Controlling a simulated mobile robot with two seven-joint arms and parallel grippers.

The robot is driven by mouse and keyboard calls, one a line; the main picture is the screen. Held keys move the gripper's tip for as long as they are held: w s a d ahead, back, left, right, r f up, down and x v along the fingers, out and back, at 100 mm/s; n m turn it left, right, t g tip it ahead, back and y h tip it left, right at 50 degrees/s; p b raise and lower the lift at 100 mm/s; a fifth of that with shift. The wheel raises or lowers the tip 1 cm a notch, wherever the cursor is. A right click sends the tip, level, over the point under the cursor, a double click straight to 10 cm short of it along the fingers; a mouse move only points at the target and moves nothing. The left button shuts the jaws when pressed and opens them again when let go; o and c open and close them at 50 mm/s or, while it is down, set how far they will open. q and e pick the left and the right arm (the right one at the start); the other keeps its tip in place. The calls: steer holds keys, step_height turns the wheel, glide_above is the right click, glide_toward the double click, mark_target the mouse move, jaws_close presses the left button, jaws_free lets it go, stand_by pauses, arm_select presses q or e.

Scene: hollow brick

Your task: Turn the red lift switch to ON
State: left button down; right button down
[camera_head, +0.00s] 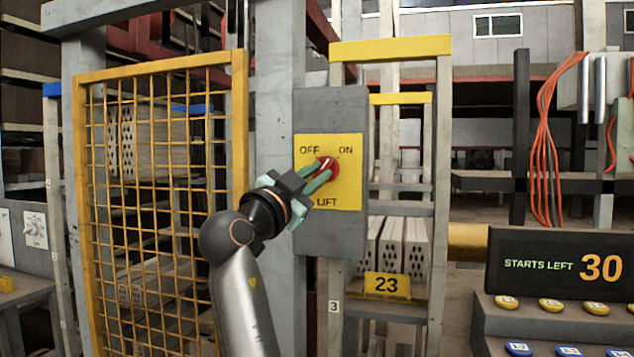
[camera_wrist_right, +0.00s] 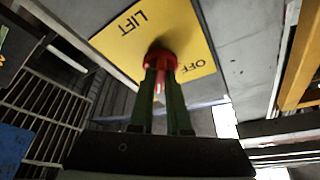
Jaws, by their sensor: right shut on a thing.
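The red lift switch (camera_head: 333,167) sits on a yellow plate (camera_head: 346,188) marked OFF at upper left, ON at upper right and LIFT below. My right gripper (camera_head: 320,174) reaches in from the lower left and is shut on the switch. In the right wrist view the red switch (camera_wrist_right: 160,56) shows between the tips of my two green fingers (camera_wrist_right: 160,78). The fingers partly cover the switch, so I cannot tell for certain which word it points to. My left gripper is in neither view.
A yellow mesh gate (camera_head: 160,190) stands left of the switch post. A lift frame with hollow bricks (camera_head: 405,245) and a sign reading 23 (camera_head: 387,286) is to the right. A display (camera_head: 560,265) reads STARTS LEFT 30, above several yellow and blue buttons. Orange cables (camera_head: 545,140) hang at right.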

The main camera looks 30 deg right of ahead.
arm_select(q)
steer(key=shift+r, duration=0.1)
arm_select(e)
steer(key=shift+a+m+g, duration=0.1)
steer(key=shift+m+g, duration=0.3)
steer(key=shift+m, duration=0.6)
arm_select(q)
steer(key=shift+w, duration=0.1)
arm_select(e)
steer(key=shift+r, duration=0.1)
steer(key=c, duration=0.9)
jaws_free()
steer(key=shift+a, duration=0.25)
arm_select(q)
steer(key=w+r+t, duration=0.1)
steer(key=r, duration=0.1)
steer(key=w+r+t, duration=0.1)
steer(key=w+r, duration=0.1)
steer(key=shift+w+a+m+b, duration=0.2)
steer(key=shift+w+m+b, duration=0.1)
steer(key=shift+b, duration=0.1)
arm_select(e)
steer(key=v, duration=1.2)
